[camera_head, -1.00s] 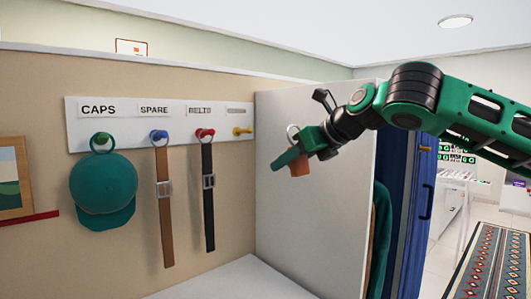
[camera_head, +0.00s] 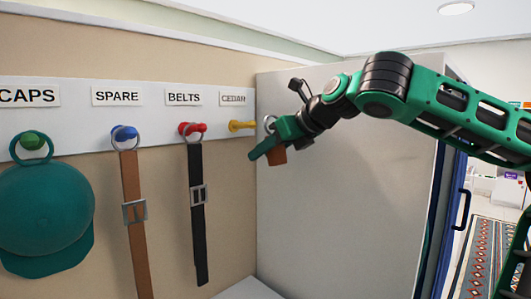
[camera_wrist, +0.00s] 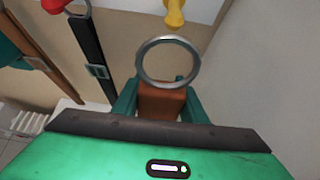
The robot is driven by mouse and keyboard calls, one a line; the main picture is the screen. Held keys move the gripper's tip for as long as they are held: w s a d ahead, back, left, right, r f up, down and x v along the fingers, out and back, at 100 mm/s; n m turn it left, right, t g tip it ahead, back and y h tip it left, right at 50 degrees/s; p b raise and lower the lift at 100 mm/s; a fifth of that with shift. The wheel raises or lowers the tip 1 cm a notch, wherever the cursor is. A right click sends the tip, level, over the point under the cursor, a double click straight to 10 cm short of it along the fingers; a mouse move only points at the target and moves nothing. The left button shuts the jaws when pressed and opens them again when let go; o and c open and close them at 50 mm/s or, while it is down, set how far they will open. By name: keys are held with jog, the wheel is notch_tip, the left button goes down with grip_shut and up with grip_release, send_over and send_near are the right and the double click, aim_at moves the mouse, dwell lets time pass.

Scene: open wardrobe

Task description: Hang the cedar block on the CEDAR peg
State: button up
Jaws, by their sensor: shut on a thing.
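My gripper (camera_head: 272,150) is shut on the cedar block (camera_head: 277,157), a small reddish-brown block with a metal ring at its top. In the wrist view the block (camera_wrist: 163,100) sits between the fingers, with its ring (camera_wrist: 168,61) standing up, empty. The yellow CEDAR peg (camera_head: 241,125) is on the white board under the CEDAR label, a little left of the ring in the head view. In the wrist view the peg (camera_wrist: 175,12) is beyond the ring, at the top. The ring and peg appear apart; the exact depth between them is unclear.
A black belt (camera_head: 198,205) hangs on the red BELTS peg, and a brown belt (camera_head: 136,215) on the blue SPARE peg. A teal cap (camera_head: 42,215) hangs on the green CAPS peg. A pale side panel (camera_head: 340,190) stands close behind my gripper.

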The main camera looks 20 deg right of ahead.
jog(key=shift+w+d, duration=0.2)
dwell(0.4)
jog(key=shift+w, duration=0.1)
jog(key=shift+w+a+f, duration=0.3)
jog(key=shift+w+a, duration=0.45)
jog(key=shift+w, duration=1)
jog(key=shift+w+a+f, duration=0.35)
jog(key=shift+w+a, duration=0.45)
jog(key=shift+w, duration=0.95)
jog(key=shift+w+a+f, duration=0.3)
jog(key=shift+w+a, duration=0.45)
jog(key=shift+w, duration=1)
jog(key=o, duration=1.2)
